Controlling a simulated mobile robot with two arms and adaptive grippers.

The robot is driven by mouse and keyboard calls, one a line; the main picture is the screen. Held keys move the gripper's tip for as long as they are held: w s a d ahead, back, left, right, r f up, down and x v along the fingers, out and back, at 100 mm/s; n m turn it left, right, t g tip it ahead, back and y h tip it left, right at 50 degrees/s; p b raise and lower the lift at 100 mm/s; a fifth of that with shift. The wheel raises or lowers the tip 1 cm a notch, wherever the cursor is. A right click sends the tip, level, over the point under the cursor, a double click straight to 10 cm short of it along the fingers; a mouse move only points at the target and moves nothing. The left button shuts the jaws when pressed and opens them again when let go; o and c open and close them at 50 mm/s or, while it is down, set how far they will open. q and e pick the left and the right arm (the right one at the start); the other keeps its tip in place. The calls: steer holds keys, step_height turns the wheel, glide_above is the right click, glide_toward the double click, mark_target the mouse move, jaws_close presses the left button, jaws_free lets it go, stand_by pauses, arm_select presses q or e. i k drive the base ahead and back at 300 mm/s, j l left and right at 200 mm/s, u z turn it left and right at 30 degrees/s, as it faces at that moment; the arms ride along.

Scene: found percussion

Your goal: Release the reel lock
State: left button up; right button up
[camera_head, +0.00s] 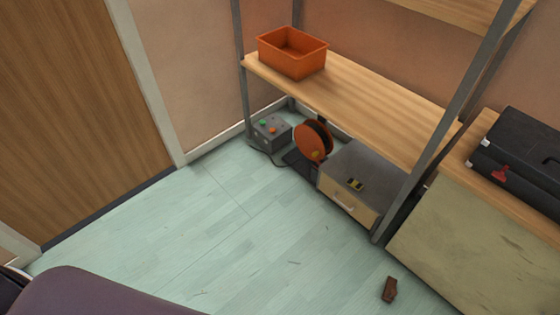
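An orange-red reel (311,145) with a dark middle stands upright on the floor under the shelf. It sits between a grey control box and a low drawer cabinet. A small yellow part (317,155) shows low on the reel's face; I cannot tell whether it is the reel lock or what position it is in. A dark flat base (297,161) lies at the foot of the reel. Neither of my grippers is in view.
The grey box (270,131) has coloured buttons and a cable. The drawer cabinet (345,175) carries a small yellow-black item (355,184). The shelf (365,98) and its metal post (440,140) overhang. A brown block (389,289) lies on otherwise open floor (210,230).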

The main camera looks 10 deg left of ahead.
mark_target(316, 166)
steer(key=i+j+z, duration=0.95)
steer(key=k+l, duration=0.05)
steer(key=l, duration=0.05)
